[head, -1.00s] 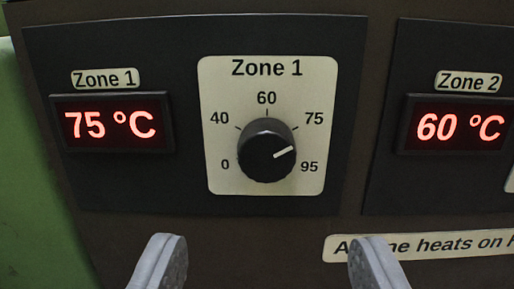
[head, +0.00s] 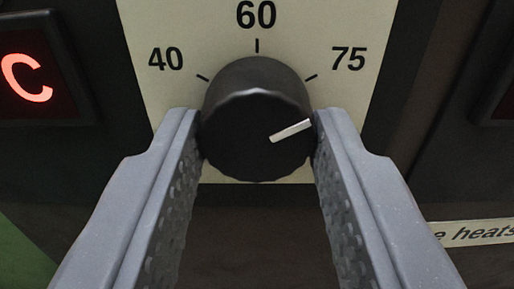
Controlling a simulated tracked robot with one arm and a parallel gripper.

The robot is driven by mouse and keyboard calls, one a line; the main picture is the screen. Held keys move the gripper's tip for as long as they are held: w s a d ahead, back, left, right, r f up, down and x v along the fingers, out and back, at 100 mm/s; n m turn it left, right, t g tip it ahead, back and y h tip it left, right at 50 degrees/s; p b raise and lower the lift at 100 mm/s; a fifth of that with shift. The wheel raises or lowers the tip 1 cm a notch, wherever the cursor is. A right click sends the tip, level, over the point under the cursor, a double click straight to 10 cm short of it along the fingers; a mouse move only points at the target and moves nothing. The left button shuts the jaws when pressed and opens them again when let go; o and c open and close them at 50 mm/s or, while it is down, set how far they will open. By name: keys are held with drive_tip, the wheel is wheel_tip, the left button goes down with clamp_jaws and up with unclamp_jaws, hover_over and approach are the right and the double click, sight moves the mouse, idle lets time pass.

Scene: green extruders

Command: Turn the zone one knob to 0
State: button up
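The zone one knob (head: 250,85) is round and black, on a cream dial plate (head: 215,25). Its white pointer line aims right and slightly up, below the 75 mark. The labels 40, 60 and 75 show; the 0 and 95 labels are out of sight behind my fingers or too low to see. My gripper (head: 257,125) has one grey finger on each side of the knob. Both fingertips sit against its sides, so it looks shut on the knob.
Part of the red-lit Zone 1 display (head: 25,78) shows at the left, with only a C readable. A cream label strip (head: 480,232) is at the lower right. A dark panel surrounds the dial plate.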

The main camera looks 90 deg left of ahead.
drive_tip(key=shift+c, duration=1.2)
drive_tip(key=shift+p, duration=0.3)
